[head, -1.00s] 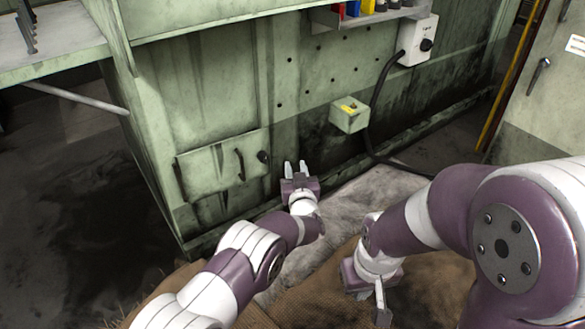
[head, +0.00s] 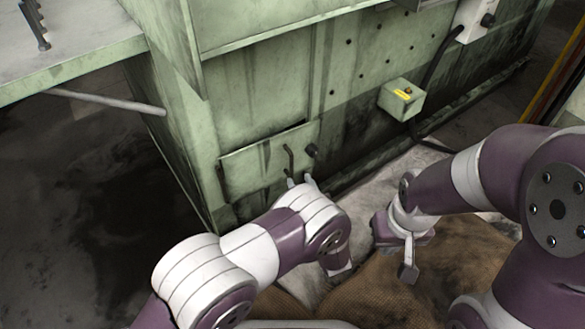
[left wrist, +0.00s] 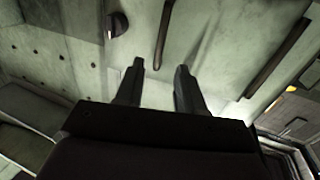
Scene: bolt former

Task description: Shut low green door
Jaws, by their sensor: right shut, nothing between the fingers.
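The low green door (head: 255,163) is a worn panel low on the green machine's front. It has a dark bar handle (head: 289,160) and a round black knob (head: 311,150) on its right part. A dark line runs along its top edge; I cannot tell how far it stands open. My left gripper (head: 299,181) is open just below the handle and knob, partly hidden by my arm. In the left wrist view its two fingers (left wrist: 160,66) are apart and empty, with the handle (left wrist: 162,35) beyond the gap between them. My right gripper (head: 407,262) is shut and empty, away from the door.
A grey table (head: 75,45) stands at upper left. Brown sacking (head: 440,270) lies below my right arm. The dark floor (head: 80,210) at left is clear.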

